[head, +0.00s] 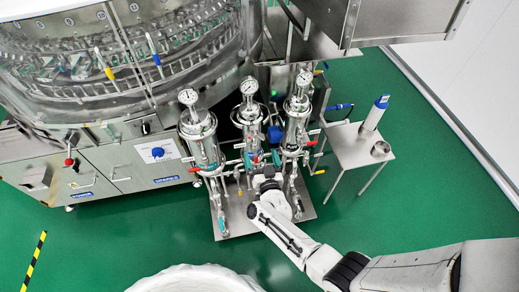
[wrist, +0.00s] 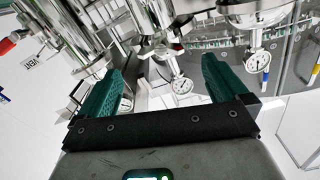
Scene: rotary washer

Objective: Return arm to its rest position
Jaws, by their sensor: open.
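My gripper (wrist: 162,66) is open and empty in the wrist view, its two green ribbed fingers spread wide. In the head view my white arm reaches in from the lower right, and its end (head: 264,181) is in front of the middle of three steel filter housings (head: 249,117). The gripper fingers are hard to make out there. In the wrist view, steel housings and round gauges (wrist: 182,85) show beyond and between the fingers. I cannot tell the exact gap to them.
The rotary washer (head: 105,60) stands at the upper left. The housings stand on a steel base plate (head: 240,223). A small steel table (head: 347,150) with a cylinder (head: 375,113) is to the right. A white round container (head: 195,280) is at the front. Green floor (head: 110,240) is open at left.

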